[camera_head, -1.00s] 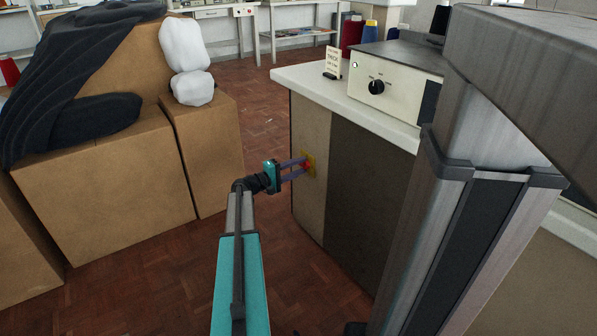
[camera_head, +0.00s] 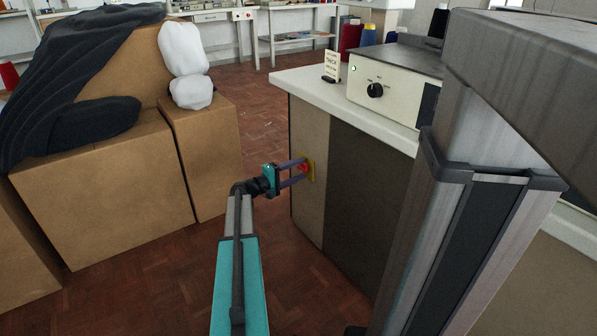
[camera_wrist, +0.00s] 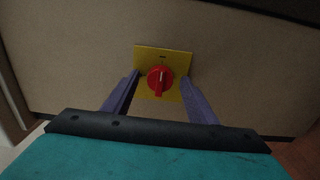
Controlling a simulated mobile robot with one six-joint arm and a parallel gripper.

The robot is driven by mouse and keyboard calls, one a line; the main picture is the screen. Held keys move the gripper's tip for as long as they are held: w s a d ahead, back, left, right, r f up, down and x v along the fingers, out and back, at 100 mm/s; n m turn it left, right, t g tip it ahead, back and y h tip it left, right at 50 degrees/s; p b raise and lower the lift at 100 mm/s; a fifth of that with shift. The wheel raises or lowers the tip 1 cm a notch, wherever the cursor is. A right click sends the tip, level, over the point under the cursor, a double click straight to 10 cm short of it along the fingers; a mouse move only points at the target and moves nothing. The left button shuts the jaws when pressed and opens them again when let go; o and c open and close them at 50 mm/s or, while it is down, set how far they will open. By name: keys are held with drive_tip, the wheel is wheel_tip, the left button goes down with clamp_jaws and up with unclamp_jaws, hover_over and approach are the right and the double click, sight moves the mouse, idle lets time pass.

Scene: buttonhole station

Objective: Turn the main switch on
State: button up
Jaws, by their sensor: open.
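The main switch is a red rotary knob (camera_wrist: 160,79) on a yellow plate (camera_wrist: 176,57), fixed to the beige side panel of the bench. In the wrist view the knob's grip bar stands near upright in the picture. The knob also shows in the head view (camera_head: 304,168), with the plate (camera_head: 311,172) behind it. My gripper (camera_wrist: 160,88) is open, with one purple finger on each side of the knob. In the head view my gripper (camera_head: 299,172) reaches the plate from the left. I cannot tell whether the fingers touch the knob.
The bench (camera_head: 310,130) carries a white control box (camera_head: 384,92) with a black dial and a small sign (camera_head: 332,64). Cardboard boxes (camera_head: 110,190) with dark cloth (camera_head: 60,80) and white bundles (camera_head: 187,75) stand at the left. Open parquet floor lies between them.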

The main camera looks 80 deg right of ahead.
drive_tip(key=p+v, duration=0.4)
drive_tip(key=v, duration=0.9)
drive_tip(key=shift+w+a, duration=0.2)
drive_tip(key=shift+a, duration=0.05)
